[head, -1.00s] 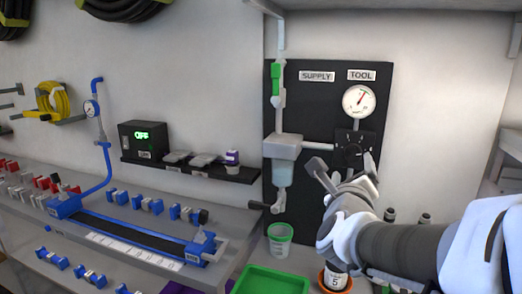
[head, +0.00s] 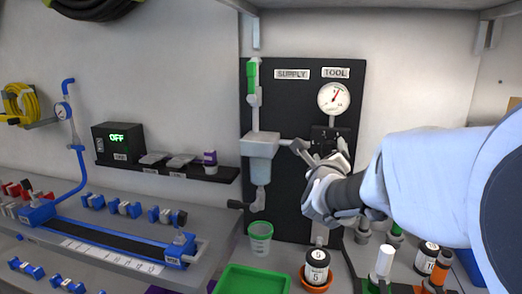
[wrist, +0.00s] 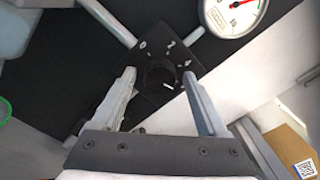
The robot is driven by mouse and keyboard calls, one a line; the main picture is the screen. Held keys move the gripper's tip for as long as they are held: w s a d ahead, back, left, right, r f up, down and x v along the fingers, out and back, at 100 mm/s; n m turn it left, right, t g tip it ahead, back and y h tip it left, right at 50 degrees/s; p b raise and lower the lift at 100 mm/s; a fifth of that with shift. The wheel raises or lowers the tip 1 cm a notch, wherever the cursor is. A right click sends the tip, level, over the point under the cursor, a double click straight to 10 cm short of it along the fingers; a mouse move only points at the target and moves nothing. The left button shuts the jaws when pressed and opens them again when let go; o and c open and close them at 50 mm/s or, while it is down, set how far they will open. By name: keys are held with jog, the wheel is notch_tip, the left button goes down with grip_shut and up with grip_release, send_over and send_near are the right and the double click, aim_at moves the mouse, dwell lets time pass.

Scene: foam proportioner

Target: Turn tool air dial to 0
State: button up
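The tool air dial (wrist: 160,77) is a round black knob on a dark plate with white marks around it, in the wrist view. My gripper (wrist: 158,82) is open, with one finger on each side of the dial; I cannot tell whether the fingers touch it. In the head view my gripper (head: 318,150) is at the panel below the tool gauge and hides most of the dial. The tool gauge (head: 334,98) has a white face and a red needle pointing up and slightly right; it also shows in the wrist view (wrist: 232,14). The TOOL label (head: 335,73) is above it.
The black panel (head: 290,215) also carries the SUPPLY label (head: 292,74), a grey filter unit (head: 261,146) and a green-handled valve (head: 252,76). Below are a green-rimmed cup (head: 260,237), a green tray (head: 254,281) and several bottles, including one in an orange dish (head: 317,268).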

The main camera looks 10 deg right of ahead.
grip_shut()
